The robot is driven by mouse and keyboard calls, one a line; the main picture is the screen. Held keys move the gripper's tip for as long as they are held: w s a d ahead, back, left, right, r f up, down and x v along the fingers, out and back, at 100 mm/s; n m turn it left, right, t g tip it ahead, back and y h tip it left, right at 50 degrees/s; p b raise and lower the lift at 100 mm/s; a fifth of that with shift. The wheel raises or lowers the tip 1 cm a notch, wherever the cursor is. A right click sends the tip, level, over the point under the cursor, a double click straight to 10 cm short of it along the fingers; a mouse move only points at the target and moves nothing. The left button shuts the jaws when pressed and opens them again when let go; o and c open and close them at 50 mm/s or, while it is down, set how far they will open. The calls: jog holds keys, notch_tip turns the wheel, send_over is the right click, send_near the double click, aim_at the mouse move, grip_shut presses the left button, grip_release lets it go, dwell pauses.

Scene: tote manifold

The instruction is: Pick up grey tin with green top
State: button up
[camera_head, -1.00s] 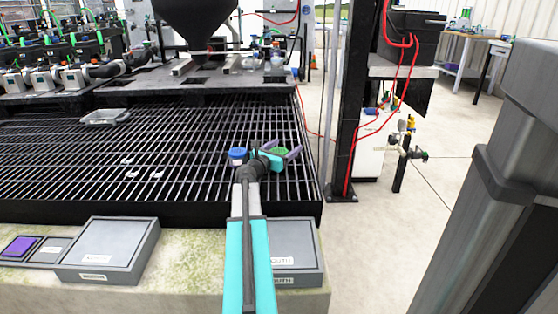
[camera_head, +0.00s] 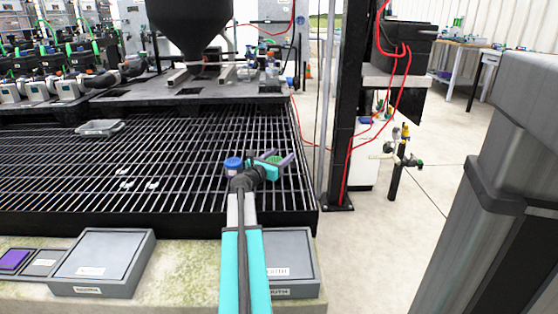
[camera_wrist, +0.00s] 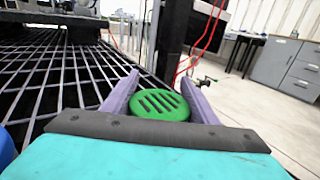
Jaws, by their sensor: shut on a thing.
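The tin's round green slotted top (camera_wrist: 160,104) shows between my gripper's two purple fingers in the wrist view. In the head view only a bit of the green top (camera_head: 273,160) shows, and the grey body is hidden. My gripper (camera_head: 276,163) is over the right part of the black grating, with its fingers closed on the tin's sides. I cannot tell whether the tin touches the grating.
A blue-topped container (camera_head: 233,165) stands on the grating (camera_head: 170,150) just left of my gripper. A clear tray (camera_head: 99,128) lies at the far left. Grey boxes (camera_head: 102,262) sit on the front ledge. A black post (camera_head: 345,110) stands to the right.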

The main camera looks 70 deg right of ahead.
notch_tip(320, 180, up, 10)
jog(key=p, duration=0.5)
jog(key=shift+f, duration=0.15)
jog(key=shift+w, duration=0.15)
dwell(0.5)
